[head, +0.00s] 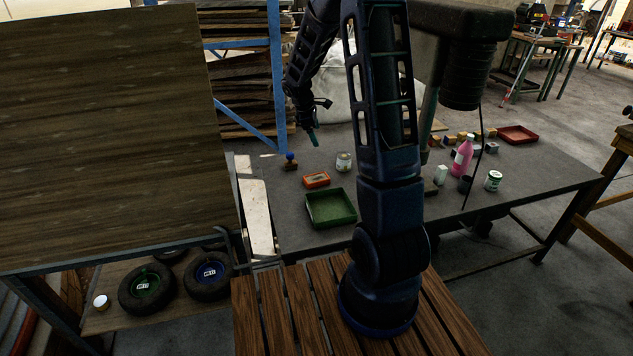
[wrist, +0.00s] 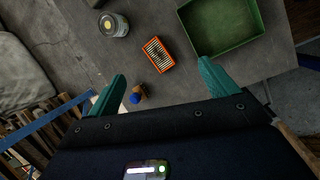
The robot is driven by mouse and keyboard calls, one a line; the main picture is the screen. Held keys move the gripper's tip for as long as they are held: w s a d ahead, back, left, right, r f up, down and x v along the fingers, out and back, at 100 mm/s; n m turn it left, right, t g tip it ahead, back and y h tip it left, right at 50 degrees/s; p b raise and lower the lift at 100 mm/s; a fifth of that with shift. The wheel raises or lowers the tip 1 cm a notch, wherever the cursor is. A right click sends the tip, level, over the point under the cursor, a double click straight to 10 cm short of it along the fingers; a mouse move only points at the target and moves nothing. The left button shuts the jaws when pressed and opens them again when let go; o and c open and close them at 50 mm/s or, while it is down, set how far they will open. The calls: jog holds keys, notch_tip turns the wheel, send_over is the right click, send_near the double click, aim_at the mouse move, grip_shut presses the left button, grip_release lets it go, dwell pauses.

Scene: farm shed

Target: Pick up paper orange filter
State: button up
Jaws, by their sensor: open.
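The paper orange filter (head: 316,180) is a small flat box with an orange frame and a pale pleated top. It lies flat on the grey workbench, left of the middle in the head view. In the wrist view the filter (wrist: 157,54) lies ahead of the fingertips, a little left of centre. My gripper (head: 314,138) hangs above the bench, up and behind the filter in the head view. In the wrist view its two teal fingers (wrist: 162,75) are spread wide and empty. Nothing hides the filter.
A green tray (head: 331,222) is close in front of the filter. A jar (head: 344,162) stands to its right. A small blue-and-orange knob-like object (head: 290,160) stands to its left, between my fingers in the wrist view. A pink bottle (head: 462,158) stands farther right.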

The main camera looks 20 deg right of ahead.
jog(key=w+a+f+n, duration=0.1)
jog(key=w+f+n, duration=0.25)
jog(key=f, duration=0.55)
jog(key=w+a+f+n, duration=0.15)
jog(key=w+f, duration=0.25)
jog(key=f, duration=0.4)
send_over(314, 178)
jog(key=a, duration=0.2)
jog(key=shift+g+h, duration=0.3)
jog(key=f, duration=0.5)
jog(key=shift+s+d, duration=0.15)
jog(key=shift+d, duration=0.05)
jog(key=shift+a+x, duration=0.2)
jog(key=shift+x, duration=2.4)
jog(key=shift+c, duration=0.3)
jog(key=c, duration=1)
